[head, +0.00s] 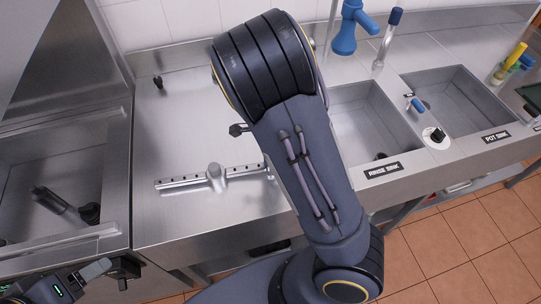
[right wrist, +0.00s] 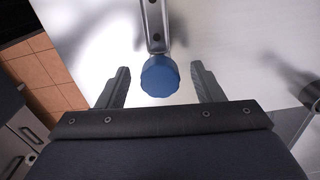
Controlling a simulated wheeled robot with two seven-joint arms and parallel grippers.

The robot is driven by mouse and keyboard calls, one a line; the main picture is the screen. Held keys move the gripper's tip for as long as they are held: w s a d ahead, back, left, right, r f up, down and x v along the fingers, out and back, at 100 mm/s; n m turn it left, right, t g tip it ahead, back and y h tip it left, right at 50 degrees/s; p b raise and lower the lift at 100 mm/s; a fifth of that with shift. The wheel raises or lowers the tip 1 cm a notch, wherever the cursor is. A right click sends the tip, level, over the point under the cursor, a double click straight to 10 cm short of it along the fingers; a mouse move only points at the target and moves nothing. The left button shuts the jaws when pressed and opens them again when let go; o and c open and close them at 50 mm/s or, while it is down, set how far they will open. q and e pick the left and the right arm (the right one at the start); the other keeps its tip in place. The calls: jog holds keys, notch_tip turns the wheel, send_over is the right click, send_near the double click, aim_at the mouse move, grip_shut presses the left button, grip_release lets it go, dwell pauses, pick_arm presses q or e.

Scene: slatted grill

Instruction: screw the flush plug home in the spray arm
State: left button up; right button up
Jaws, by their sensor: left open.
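The spray arm (head: 190,181), a grey bar with a row of holes and a raised hub, lies on the steel counter in the head view. My right arm hides its right end there. In the right wrist view the blue flush plug (right wrist: 160,76) is at the near end of the spray arm (right wrist: 154,22); how deep it sits I cannot tell. My right gripper (right wrist: 160,88) is open, one finger on each side of the plug, with gaps showing. In the head view the right gripper is hidden. My left gripper (head: 112,270) is open and empty at the lower left.
A sink basin (head: 60,165) with a dark-ended fitting is at left. The rinse sink (head: 372,120) and pot sink (head: 455,105) are at right. A blue spray head (head: 347,32) hangs at the back. The counter (head: 180,125) left of my right arm is mostly clear.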

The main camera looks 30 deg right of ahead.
jog(key=shift+r, duration=0.1)
notch_tip(320, 180, up, 8)
jog(key=shift+f+p, duration=0.2)
jog(key=shift+p, duration=0.2)
jog(key=shift+s+a+f, duration=0.1)
jog(key=shift+s+f, duration=0.1)
jog(key=shift+s, duration=0.1)
jog(key=s+a+r+n+t+y+b, duration=0.2)
jog(key=s+r+n, duration=0.1)
jog(key=s+n, duration=0.5)
jog(key=s+a+r+n+t+y+b, duration=0.1)
jog(key=s+a+r+n+t+b, duration=0.1)
jog(key=s+n, duration=0.6)
jog(key=r+n+t, duration=0.1)
jog(key=n, duration=0.3)
jog(key=shift+s+r+t+y, duration=0.2)
jog(key=shift+r+t+y, duration=0.1)
jog(key=shift+r+y, duration=0.1)
